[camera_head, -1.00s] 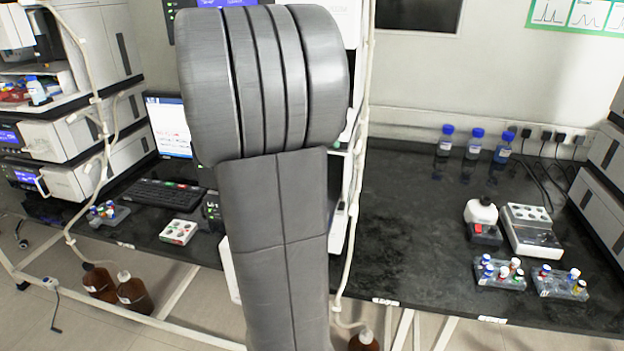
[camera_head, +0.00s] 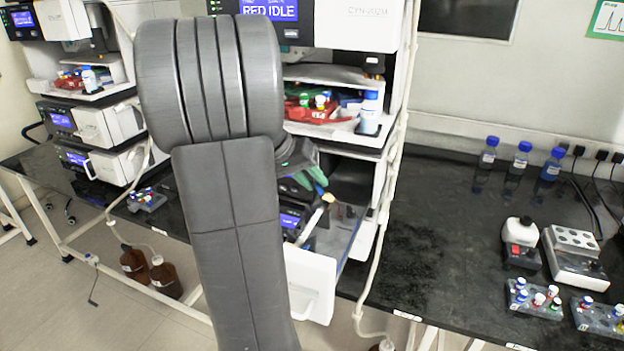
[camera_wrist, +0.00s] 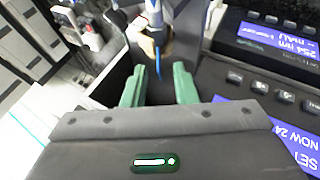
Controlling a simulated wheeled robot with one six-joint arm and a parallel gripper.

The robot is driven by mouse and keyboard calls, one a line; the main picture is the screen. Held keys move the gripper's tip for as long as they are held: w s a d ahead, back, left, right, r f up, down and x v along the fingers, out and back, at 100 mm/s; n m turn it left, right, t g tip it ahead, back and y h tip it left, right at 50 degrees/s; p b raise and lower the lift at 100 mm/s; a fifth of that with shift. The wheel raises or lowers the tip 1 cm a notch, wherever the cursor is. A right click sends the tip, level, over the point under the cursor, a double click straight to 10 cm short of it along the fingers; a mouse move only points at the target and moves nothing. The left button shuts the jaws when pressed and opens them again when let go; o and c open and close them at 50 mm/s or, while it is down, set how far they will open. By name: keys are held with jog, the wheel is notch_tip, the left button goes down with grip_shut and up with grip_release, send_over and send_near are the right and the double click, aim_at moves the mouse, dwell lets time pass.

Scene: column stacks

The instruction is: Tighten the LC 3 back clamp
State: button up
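My gripper (camera_wrist: 159,88) is open in the wrist view, with its two green fingers apart. A tan fitting (camera_wrist: 153,43) with a thin blue piece below it shows just beyond the gap between the fingers. I cannot tell whether it is the back clamp. In the head view, my gripper (camera_head: 312,178) is partly hidden behind my arm, above the open drawer (camera_head: 312,285) of the middle instrument stack. A small tan and white part (camera_head: 326,200) stands beside the fingers there. No LC 3 label is readable.
The middle stack's upper unit (camera_head: 352,30) reads "RED IDLE". A tray of bottles (camera_head: 325,125) sits above the drawer. A white tube (camera_head: 385,190) hangs along the stack's right side. The black bench (camera_head: 440,240) to the right has free room before the vial racks.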

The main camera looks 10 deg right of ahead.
grip_shut()
jog(key=shift+w+a+f+h+b, duration=0.2)
jog(key=shift+a+f+h+b, duration=0.1)
jog(key=shift+f+h+b, duration=0.15)
jog(key=shift+w+a+f+n+g+h+b, duration=0.1)
jog(key=shift+a+n+g+h+b, duration=0.15)
jog(key=shift+h, duration=0.2)
jog(key=shift+w+n+g+h+b, duration=0.1)
jog(key=shift+n+g+h, duration=0.05)
jog(key=shift+g+h, duration=0.25)
grip_release()
